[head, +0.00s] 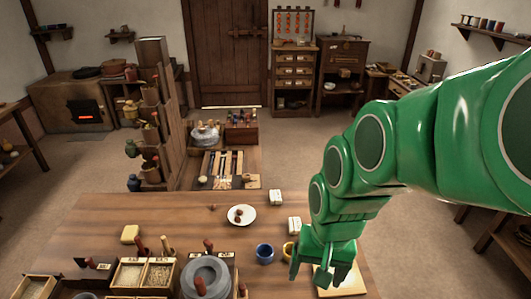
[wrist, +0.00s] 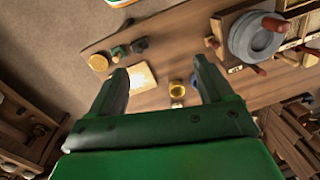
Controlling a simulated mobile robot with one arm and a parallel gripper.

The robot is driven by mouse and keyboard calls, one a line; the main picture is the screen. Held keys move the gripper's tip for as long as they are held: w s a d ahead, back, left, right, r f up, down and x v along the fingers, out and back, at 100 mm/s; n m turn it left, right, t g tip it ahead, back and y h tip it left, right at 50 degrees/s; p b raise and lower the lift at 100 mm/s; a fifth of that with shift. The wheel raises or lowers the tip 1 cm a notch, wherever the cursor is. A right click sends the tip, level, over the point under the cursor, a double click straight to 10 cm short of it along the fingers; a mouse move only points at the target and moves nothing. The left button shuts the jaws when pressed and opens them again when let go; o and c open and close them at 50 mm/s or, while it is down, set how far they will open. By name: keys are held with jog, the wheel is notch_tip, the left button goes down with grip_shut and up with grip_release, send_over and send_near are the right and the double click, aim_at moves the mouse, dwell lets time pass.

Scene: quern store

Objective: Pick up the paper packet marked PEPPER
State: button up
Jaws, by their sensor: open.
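Two small white packets with dark print stand on the wooden table in the head view. One packet (head: 275,197) is right of the white plate, and the other packet (head: 294,226) is nearer, just left of my arm. The print is too small to read, so I cannot tell which is marked PEPPER. My gripper (head: 322,272) points down over the right part of the table, nearer the camera than both packets. In the wrist view my gripper (wrist: 161,75) has its fingers wide apart with nothing held between them. Neither packet shows clearly there.
A cream square board (head: 341,284) lies below my gripper. A blue cup (head: 264,253) and a yellow cup (head: 288,251) stand to its left. A white plate (head: 242,215) holds small brown items. A grey quern (head: 207,277) and grain boxes (head: 145,273) fill the front left.

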jog(key=w+a+f+m+t+y, duration=0.2)
jog(key=w+a+f+m, duration=0.25)
jog(key=w, duration=0.55)
jog(key=w+a+f+m+t+y, duration=0.2)
jog(key=w+a+f+m+t, duration=0.25)
jog(key=w, duration=0.65)
jog(key=w+a+f+m+t+y, duration=0.1)
jog(key=w+a+f+m, duration=0.2)
jog(key=w+a+m, duration=0.5)
jog(key=m+t+h, duration=0.5)
jog(key=m+t, duration=0.1)
jog(key=m, duration=1)
send_near(276, 201)
jog(key=shift+w+a+f, duration=0.15)
jog(key=shift+w+a, duration=0.5)
jog(key=shift+a, duration=0.1)
jog(key=shift+w+d+f, duration=0.1)
jog(key=shift+d+f, duration=0.1)
jog(key=shift+d, duration=0.1)
jog(key=shift+x, duration=1.2)
jog(key=shift+w+d+f, duration=0.15)
jog(key=shift+w+f, duration=0.05)
jog(key=shift+w, duration=0.35)
jog(key=shift+w+d+f, duration=0.1)
jog(key=shift+w+f, duration=0.1)
jog(key=shift+w, duration=0.3)
jog(key=shift+w+d+f, duration=0.15)
jog(key=shift+w+f, duration=0.05)
jog(key=shift+w, duration=0.35)
jog(key=shift+x, duration=0.95)
